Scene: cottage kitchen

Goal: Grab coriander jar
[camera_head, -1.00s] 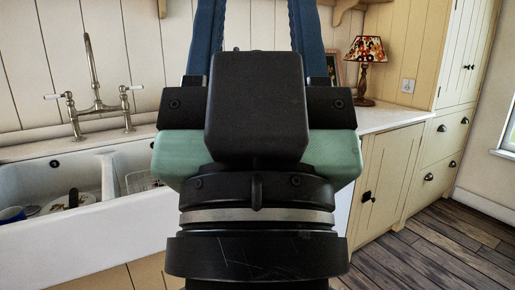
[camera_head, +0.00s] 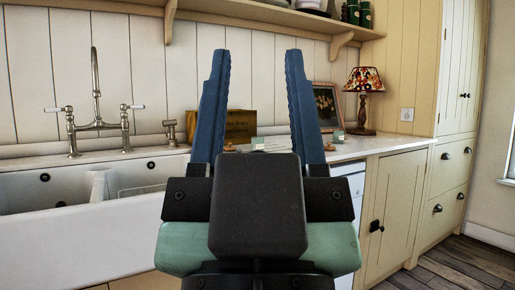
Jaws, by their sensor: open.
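My gripper (camera_head: 257,60) is open and empty, with its two blue fingers pointing up and away in the head view. Between the fingers I see the counter and a brown wooden board or box (camera_head: 240,122) behind it. No jar can be read as coriander. Dark green canisters (camera_head: 365,15) stand on the wall shelf at the top right, cut by the frame edge. Small items with pale labels (camera_head: 338,136) lie on the counter just right of the right finger, too small to identify. My gripper's body hides part of the counter front.
A white double sink (camera_head: 80,215) with a bridge tap (camera_head: 97,125) is at the left. The wall shelf (camera_head: 270,12) runs above. A patterned lamp (camera_head: 364,90) and a framed picture (camera_head: 327,105) stand on the counter (camera_head: 375,143). Wooden floor is clear at the lower right.

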